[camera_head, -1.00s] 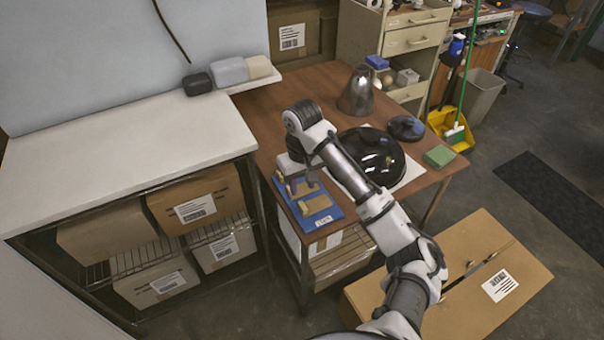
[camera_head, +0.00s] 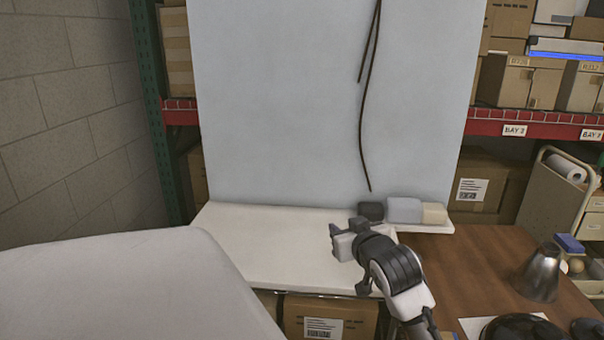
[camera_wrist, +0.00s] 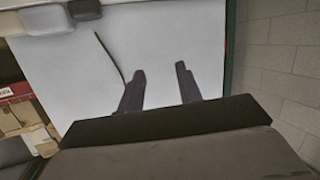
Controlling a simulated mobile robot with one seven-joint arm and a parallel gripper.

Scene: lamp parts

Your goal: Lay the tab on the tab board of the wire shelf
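My gripper (camera_head: 336,230) is above the right part of the white bench top (camera_head: 270,245) in the head view, near the small blocks at its back edge. In the wrist view, the two dark fingers of my gripper (camera_wrist: 160,69) stand apart with nothing visible between them. The fingers point toward a pale blue-white panel. I cannot make out the tab or a tab board in either current view. The blue board with wooden pieces on the brown table is out of the current head view.
A dark block (camera_head: 371,211), a grey block (camera_head: 404,210) and a cream block (camera_head: 434,213) sit at the bench's back right. A pale panel (camera_head: 290,110) stands behind. The brown table (camera_head: 465,265) holds a metal shade (camera_head: 541,272). Cardboard boxes (camera_head: 330,316) sit under the bench.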

